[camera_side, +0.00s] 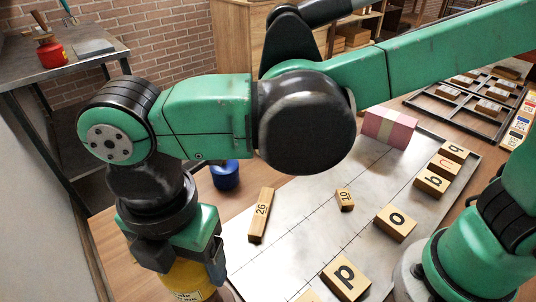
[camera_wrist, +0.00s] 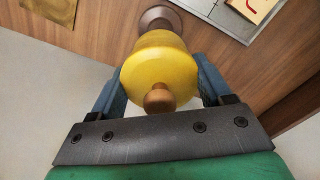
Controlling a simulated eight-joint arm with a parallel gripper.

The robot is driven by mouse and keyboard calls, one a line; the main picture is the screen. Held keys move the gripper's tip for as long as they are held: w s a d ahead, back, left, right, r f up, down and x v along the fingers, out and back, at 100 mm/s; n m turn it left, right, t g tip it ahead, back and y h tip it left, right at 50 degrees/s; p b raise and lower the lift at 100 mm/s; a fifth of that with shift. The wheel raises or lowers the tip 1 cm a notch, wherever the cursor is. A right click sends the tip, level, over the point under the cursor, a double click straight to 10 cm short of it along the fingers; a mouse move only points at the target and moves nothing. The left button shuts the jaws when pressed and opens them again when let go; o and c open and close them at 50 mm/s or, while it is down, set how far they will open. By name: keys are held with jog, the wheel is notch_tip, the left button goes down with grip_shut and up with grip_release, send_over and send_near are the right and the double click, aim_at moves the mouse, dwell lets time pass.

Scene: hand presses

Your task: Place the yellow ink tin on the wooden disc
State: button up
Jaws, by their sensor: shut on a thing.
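The yellow ink tin (camera_side: 187,282) is at the lower left of the side view, with a printed label and its bottom cut off by the frame. My gripper (camera_side: 190,260) is shut on it from above. In the wrist view the tin (camera_wrist: 158,68) sits between my blue fingers (camera_wrist: 160,88), its copper-coloured knob facing the camera. A round brown piece (camera_wrist: 157,17), which looks like the wooden disc, shows just beyond the tin and is partly hidden by it. I cannot tell whether the tin touches it.
A metal plate (camera_side: 300,235) with lettered wooden blocks lies right of my gripper. A blue tin (camera_side: 225,175) stands behind. A pink-and-cream block (camera_side: 389,128) and a dark divided tray (camera_side: 470,105) are farther back. In the wrist view a yellowish-tan patch (camera_wrist: 50,10) shows at upper left.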

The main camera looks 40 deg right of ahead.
aim_at(195, 277)
jog(key=shift+f, duration=1.95)
jog(key=o, duration=1.5)
jog(key=shift+f, duration=0.15)
